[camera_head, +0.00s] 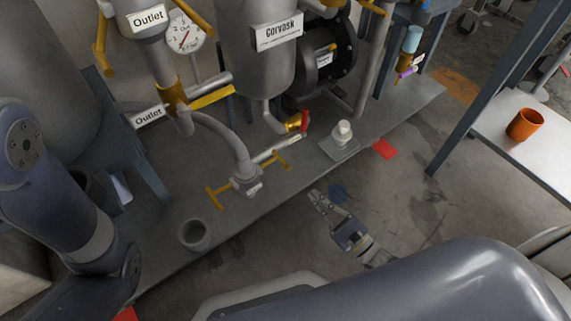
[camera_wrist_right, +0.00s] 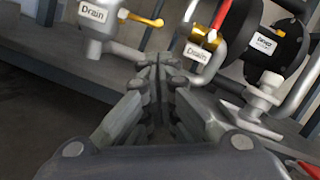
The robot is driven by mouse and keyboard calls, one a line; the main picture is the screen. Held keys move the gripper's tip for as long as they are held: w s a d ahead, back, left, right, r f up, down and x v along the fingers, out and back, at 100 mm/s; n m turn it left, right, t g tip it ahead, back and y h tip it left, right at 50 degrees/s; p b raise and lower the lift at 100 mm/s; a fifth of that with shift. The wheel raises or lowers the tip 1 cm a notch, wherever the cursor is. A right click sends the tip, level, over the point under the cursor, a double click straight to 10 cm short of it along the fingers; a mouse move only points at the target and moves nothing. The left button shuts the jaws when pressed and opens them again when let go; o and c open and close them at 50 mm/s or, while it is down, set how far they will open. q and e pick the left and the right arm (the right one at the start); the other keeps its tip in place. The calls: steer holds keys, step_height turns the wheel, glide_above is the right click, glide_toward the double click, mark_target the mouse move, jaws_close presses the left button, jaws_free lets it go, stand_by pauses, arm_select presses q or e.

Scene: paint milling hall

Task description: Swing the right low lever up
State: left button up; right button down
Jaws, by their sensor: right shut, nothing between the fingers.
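A low pipe joint carries a brass valve with a red lever (camera_head: 305,121), which points upward; the lever also shows at the top of the right wrist view (camera_wrist_right: 224,18), above a "Drain" label (camera_wrist_right: 197,54). To its left, a grey valve body (camera_head: 246,181) has yellow handles on its left (camera_head: 216,198) and right (camera_head: 282,160). One yellow handle also shows in the right wrist view (camera_wrist_right: 142,19). My right gripper (camera_head: 315,195) is shut and empty, apart from both valves, below and right of them in the head view. My left gripper is out of view.
A grey platform edge (camera_head: 228,238) runs below the valves, with a grey cup (camera_head: 194,235) on it. A white fitting (camera_head: 343,133) stands right of the red lever. An orange mug (camera_head: 525,124) stands on a table at right. Floor around my right gripper is open.

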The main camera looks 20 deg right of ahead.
steer(key=b+x, duration=0.3)
steer(key=x, duration=0.6)
steer(key=shift+w+a+r, duration=0.15)
steer(key=shift+w, duration=0.15)
steer(key=shift+r+n+p, duration=0.4)
steer(key=shift+r+p, duration=0.25)
steer(key=shift+r, duration=0.15)
steer(key=shift+r+n+y+p, duration=0.3)
steer(key=shift+r+n+p, duration=0.05)
steer(key=shift+n+p, duration=0.25)
steer(key=shift+a, duration=0.1)
